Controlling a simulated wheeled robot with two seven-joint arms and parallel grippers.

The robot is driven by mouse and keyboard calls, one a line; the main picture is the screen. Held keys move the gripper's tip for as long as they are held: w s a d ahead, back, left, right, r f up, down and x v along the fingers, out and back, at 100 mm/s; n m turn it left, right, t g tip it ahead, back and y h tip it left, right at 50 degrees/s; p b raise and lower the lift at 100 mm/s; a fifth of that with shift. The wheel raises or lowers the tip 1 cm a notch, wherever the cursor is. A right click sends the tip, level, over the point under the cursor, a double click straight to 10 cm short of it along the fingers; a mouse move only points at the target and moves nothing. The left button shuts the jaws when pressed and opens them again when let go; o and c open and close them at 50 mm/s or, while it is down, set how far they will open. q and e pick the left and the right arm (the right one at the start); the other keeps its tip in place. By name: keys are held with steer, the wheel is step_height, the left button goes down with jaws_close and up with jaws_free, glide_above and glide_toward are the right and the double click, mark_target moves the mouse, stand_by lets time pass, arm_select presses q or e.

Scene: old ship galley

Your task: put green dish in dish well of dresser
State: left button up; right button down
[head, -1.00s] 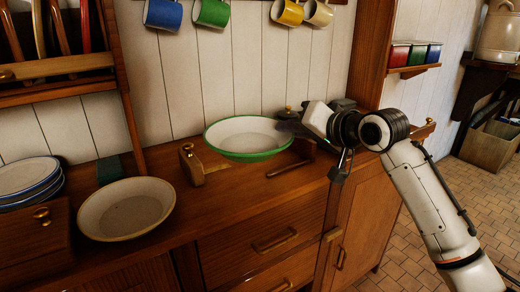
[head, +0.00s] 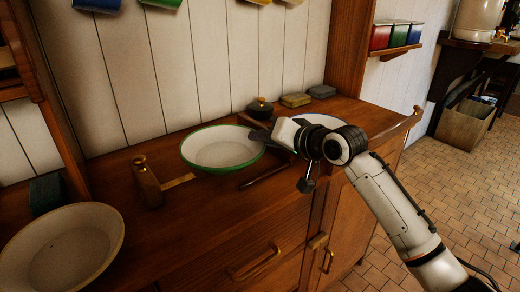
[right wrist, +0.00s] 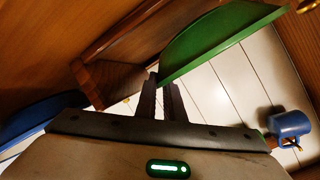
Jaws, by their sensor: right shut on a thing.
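The green dish (head: 222,148), pale inside with a green rim, is over the dresser top (head: 215,205) in the head view. My right gripper (head: 262,137) is shut on its right edge. In the right wrist view the dish's green underside (right wrist: 215,42) slants up from the fingers (right wrist: 160,88). I cannot tell whether the dish touches the wood. I cannot clearly make out the dish well. My left gripper is not in view.
A cream bowl (head: 62,250) stands at the front left. A wooden block with a brass knob (head: 147,182) is left of the dish. A lidded dark pot (head: 260,107) stands behind. A white dish (head: 318,119) is partly hidden behind my right gripper.

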step_height(320, 180, down, 3)
steer(key=shift+r, duration=0.1)
steer(key=c, duration=1.9)
jaws_free()
steer(key=shift+o, duration=0.2)
steer(key=v, duration=1.2)
steer(key=shift+p, duration=0.3)
